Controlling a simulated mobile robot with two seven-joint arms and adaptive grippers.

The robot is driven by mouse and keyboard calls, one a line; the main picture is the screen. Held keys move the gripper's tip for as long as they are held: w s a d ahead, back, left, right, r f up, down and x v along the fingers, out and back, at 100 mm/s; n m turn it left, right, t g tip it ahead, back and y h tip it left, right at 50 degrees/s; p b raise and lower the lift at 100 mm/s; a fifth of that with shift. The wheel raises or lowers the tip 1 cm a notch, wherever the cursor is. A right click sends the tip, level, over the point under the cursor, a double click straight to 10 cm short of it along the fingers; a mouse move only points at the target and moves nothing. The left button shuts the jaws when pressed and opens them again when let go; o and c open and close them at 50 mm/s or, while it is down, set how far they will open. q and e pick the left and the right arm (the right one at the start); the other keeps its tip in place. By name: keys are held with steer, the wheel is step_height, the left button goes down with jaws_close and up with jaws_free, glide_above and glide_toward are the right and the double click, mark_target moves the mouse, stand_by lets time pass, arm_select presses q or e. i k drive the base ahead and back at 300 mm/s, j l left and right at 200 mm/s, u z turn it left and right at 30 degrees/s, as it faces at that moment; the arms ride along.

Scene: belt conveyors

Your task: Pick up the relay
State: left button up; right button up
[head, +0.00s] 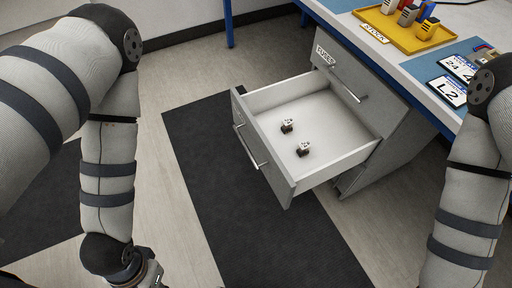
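I cannot tell for sure which thing is the relay. Two small white-and-dark parts lie apart in the open drawer, one farther back (287,125) and one nearer (303,149). My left arm hangs down at the left and its wrist reaches the bottom edge; the gripper fingers are out of frame. My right arm comes down the right edge; its gripper is out of frame.
The drawer (277,179) is pulled out of a grey cabinet (372,128) under the table, over a dark floor mat (215,172). The tray has a "STOCK" label (375,33). Cards marked "24" (455,66) and "L2" (447,91) lie on the table (425,80), partly near my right arm.

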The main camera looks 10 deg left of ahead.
mark_target(287, 125)
steer(key=i+j, duration=0.7)
steer(key=i, duration=0.15)
steer(key=i+l+z, duration=0.05)
